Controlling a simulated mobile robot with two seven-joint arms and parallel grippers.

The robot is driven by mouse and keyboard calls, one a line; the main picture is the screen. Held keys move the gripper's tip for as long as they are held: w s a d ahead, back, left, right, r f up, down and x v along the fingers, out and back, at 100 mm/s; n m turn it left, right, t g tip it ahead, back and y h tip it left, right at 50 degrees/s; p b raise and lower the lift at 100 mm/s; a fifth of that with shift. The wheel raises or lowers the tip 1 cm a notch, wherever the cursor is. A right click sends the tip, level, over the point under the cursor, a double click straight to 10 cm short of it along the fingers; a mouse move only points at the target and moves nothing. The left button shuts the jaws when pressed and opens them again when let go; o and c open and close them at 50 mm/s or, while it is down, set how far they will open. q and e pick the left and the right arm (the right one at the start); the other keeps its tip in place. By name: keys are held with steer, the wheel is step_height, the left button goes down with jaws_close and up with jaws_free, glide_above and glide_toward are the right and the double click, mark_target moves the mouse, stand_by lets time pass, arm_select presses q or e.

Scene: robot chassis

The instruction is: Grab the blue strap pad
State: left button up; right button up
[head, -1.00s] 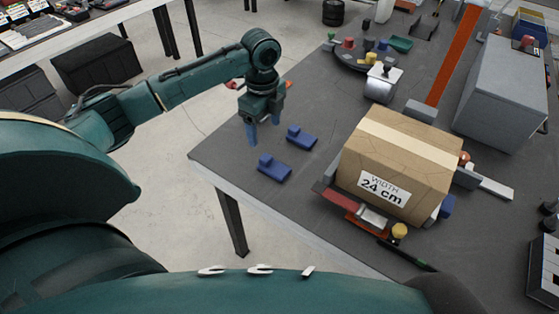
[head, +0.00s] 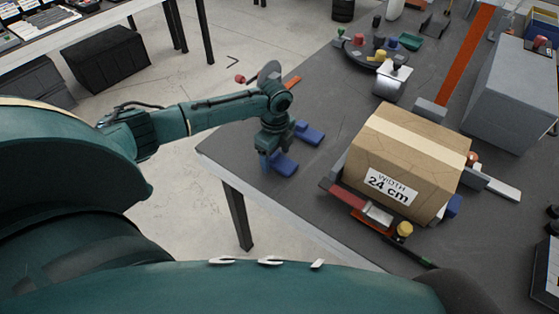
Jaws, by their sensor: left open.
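Two blue strap pads lie on the dark table top near its left corner. The nearer blue strap pad (head: 285,165) is flat on the table, its left end partly hidden by my gripper. The farther blue strap pad (head: 311,133) lies just behind it, its left end also partly covered. Whether the fingers touch or straddle the pad's raised end cannot be told. My right gripper is not in view.
A cardboard box (head: 412,150) marked "WIDTH 24 cm" sits in a clamp-like fixture (head: 357,208) right of the pads. A round tray (head: 365,58) with small parts and a grey case (head: 512,95) stand farther back. The table's left edge runs close to the gripper.

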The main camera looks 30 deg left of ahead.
arm_select(q)
steer(key=c, duration=1.1)
steer(key=shift+o, duration=0.2)
steer(key=shift+r, duration=0.15)
